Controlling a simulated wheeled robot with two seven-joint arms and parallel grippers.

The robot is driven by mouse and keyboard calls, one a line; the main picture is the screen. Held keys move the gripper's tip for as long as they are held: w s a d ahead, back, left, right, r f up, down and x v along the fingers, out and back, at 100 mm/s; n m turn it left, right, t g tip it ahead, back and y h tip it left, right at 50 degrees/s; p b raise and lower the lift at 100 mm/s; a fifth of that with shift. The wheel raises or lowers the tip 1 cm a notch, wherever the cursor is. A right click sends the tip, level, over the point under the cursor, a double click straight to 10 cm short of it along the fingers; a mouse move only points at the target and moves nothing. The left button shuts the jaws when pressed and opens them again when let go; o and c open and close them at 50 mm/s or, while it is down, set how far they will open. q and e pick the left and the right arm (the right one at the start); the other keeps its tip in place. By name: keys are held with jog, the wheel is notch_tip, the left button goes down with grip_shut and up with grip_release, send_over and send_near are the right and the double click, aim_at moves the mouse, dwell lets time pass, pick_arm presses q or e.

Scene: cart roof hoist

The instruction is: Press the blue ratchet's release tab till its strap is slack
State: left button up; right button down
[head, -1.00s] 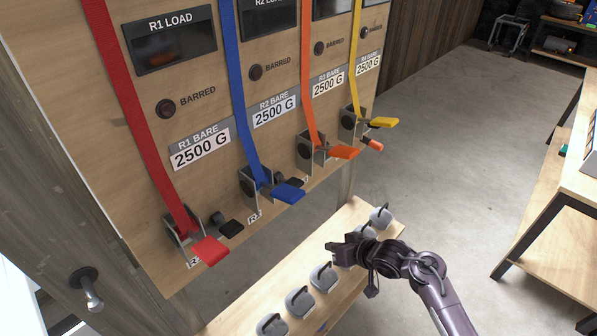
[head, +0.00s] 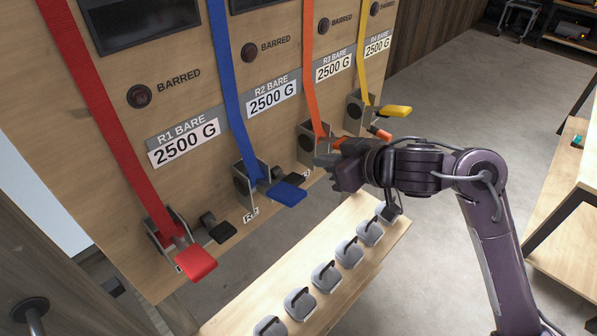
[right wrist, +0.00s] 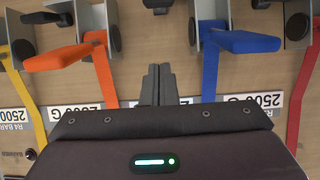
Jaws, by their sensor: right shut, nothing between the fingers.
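The blue ratchet (head: 249,181) is a grey bracket low on the wooden panel with a blue handle (head: 286,194) sticking out. Its blue strap (head: 229,85) runs straight up from it. A dark tab (head: 292,178) shows beside the handle, partly hidden by it. My right gripper (head: 322,161) is shut and empty, right of the blue ratchet and in front of the orange one. In the right wrist view, my shut fingers (right wrist: 157,84) lie between the orange and blue straps; the blue handle (right wrist: 246,41) is to their right and a dark tab (right wrist: 157,5) is beyond their tips.
The red ratchet (head: 166,230) is to the left. The orange ratchet (head: 309,147), partly covered by my gripper, and the yellow ratchet (head: 358,112) are to the right. Several grey weights (head: 325,277) stand on a wooden bench (head: 366,270) below. Labels read 2500 G.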

send_over(298, 179)
jog(key=f, duration=0.4)
jog(key=shift+w+a+f, duration=0.1)
jog(key=shift+a+f, duration=0.1)
jog(key=shift+a, duration=0.05)
jog(key=f+p, duration=0.1)
jog(key=f, duration=0.2)
jog(key=shift+d+f, duration=0.15)
jog(key=shift+d, duration=0.05)
jog(key=shift+s+d+f, duration=0.15)
jog(key=shift+s+f, duration=0.15)
jog(key=shift+f, duration=0.05)
pick_arm(q)
jog(key=shift+w+r, duration=0.45)
jog(key=shift+r, duration=0.2)
pick_arm(e)
jog(key=shift+f, duration=0.1)
jog(key=shift+w, duration=0.1)
